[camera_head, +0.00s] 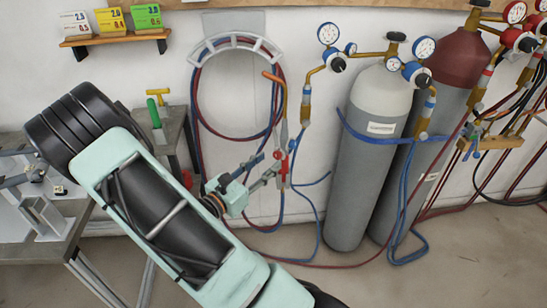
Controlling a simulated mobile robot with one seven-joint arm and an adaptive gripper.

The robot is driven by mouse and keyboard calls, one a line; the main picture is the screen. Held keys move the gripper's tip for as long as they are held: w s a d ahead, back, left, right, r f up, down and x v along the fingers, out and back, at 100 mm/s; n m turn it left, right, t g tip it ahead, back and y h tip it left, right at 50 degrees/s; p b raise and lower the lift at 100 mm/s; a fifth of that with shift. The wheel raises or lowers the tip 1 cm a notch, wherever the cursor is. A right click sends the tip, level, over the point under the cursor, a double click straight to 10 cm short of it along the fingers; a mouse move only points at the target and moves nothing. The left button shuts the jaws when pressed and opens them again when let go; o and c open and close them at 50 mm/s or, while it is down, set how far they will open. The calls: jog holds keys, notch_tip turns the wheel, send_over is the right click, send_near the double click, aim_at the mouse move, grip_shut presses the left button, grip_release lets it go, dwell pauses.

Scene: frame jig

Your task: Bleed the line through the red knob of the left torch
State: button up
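The left torch (284,115) hangs upright on the wall in front of the hose coil, with an orange-brown bent tip at its top. Red parts show low on its body, and one of them (284,167) looks like the red knob.
Red and blue hoses (197,105) loop over a white wall hanger (236,41) and trail to the floor. A grey cylinder (352,180) and a maroon-topped cylinder (462,58) with gauges stand right. A grey bench (45,256) is left. More hoses and a wooden bracket (497,142) are far right.

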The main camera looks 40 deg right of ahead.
aim_at(276, 155)
jog(key=shift+x, duration=2)
jog(key=shift+c, duration=0.7)
grip_shut()
